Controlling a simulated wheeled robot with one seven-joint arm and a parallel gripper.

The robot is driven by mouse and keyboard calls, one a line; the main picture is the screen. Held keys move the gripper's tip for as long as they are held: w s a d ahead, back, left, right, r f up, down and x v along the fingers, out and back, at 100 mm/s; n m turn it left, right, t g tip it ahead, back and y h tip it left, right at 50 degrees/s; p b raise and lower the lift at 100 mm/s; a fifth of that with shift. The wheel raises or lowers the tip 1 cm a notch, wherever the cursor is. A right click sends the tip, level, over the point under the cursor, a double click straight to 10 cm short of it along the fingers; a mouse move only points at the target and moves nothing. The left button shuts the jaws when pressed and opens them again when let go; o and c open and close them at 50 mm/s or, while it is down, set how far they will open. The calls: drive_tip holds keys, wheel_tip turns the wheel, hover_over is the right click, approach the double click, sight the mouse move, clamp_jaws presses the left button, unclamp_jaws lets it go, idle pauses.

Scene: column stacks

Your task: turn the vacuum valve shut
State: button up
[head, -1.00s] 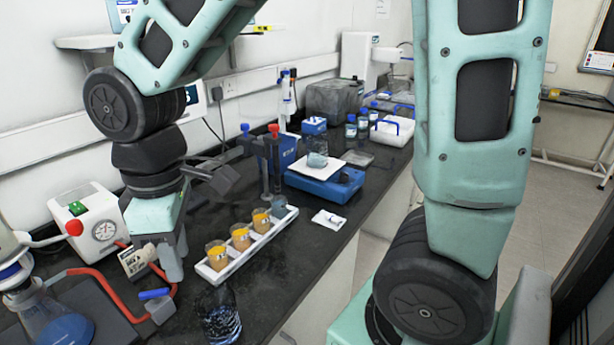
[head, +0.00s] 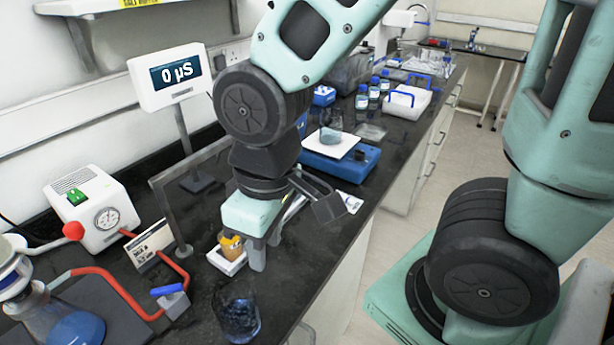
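The vacuum valve (head: 174,304) is a small grey block with a blue lever handle (head: 167,290), joined to the red hose (head: 118,290) on the left of the black bench. The handle lies nearly level across the picture; whether the valve is open or shut I cannot tell. The white vacuum pump (head: 92,208) with a round gauge and green switch stands behind it. My gripper (head: 266,248) points down over the white cup rack, to the right of the valve and apart from it. Its fingers are seen nearly in line, so their gap is unclear.
A dark glass beaker (head: 236,315) stands at the bench's front, right of the valve. An orange-filled cup (head: 231,245) sits in the white rack (head: 222,262) beside my gripper. A grey metal stand (head: 168,215) and a label card (head: 150,245) are behind the valve.

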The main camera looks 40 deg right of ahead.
drive_tip(key=w+d+f+m+t, duration=0.1)
drive_tip(key=w+d+m, duration=0.4)
drive_tip(key=d, duration=0.9)
drive_tip(key=w+t, duration=0.1)
drive_tip(key=w, duration=0.2)
drive_tip(key=shift+w+d+f+m+h, duration=0.2)
drive_tip(key=shift+w+f+m+h, duration=0.1)
drive_tip(key=shift+w+h, duration=0.1)
